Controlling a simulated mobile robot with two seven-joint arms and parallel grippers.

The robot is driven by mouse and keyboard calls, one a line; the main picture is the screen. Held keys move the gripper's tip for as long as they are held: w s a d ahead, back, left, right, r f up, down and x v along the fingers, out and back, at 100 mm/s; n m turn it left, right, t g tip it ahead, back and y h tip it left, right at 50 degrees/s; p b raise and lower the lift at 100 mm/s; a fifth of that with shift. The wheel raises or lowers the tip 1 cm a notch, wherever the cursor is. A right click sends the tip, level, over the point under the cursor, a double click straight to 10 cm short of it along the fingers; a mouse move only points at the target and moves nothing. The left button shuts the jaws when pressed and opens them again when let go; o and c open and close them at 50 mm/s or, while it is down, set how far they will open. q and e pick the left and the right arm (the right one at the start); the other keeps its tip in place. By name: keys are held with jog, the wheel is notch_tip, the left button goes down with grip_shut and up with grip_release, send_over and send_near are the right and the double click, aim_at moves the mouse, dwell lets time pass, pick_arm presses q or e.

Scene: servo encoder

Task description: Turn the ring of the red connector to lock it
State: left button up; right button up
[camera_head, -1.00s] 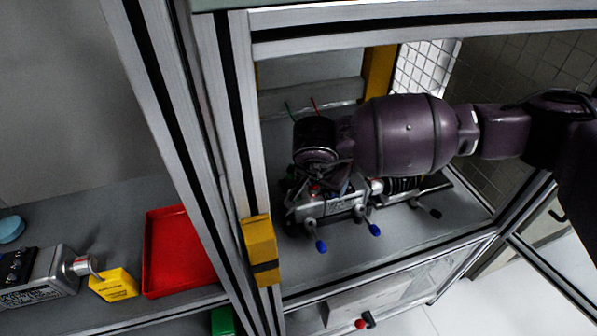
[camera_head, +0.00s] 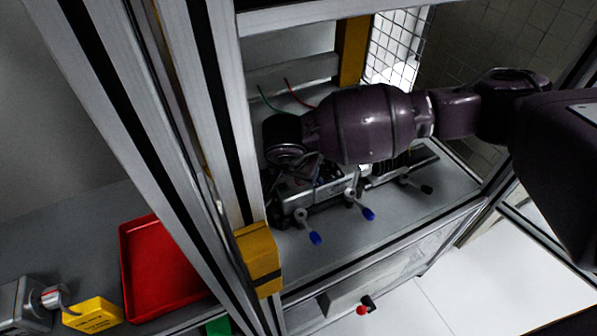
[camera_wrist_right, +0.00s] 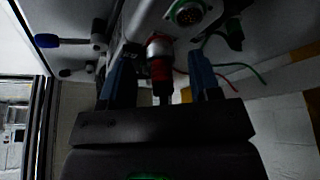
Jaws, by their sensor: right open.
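In the right wrist view, the red connector (camera_wrist_right: 160,70) points down from the underside of a grey housing (camera_wrist_right: 138,18), with a silver ring (camera_wrist_right: 158,48) at its upper end. My right gripper (camera_wrist_right: 161,56) is open, with one dark blue finger on each side of the connector. A gap shows on the right side; whether the left finger touches cannot be told. In the head view, my right arm (camera_head: 365,125) reaches in from the right over the device (camera_head: 312,188), and its wrist hides the connector. My left gripper is not in view.
A green-ringed socket (camera_wrist_right: 186,13) sits close to the right finger, with red and green wires beyond it. Blue-tipped clamp levers (camera_head: 315,238) stand along the device's front. Metal frame posts (camera_head: 228,120) and a yellow block (camera_head: 258,258) stand left. A red tray (camera_head: 160,265) lies outside the frame.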

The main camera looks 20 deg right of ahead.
jog(key=shift+w+d+f, duration=0.1)
jog(key=shift+d+f, duration=0.05)
jog(key=shift+f, duration=0.4)
jog(key=shift+w, duration=0.1)
jog(key=shift+c, duration=0.5)
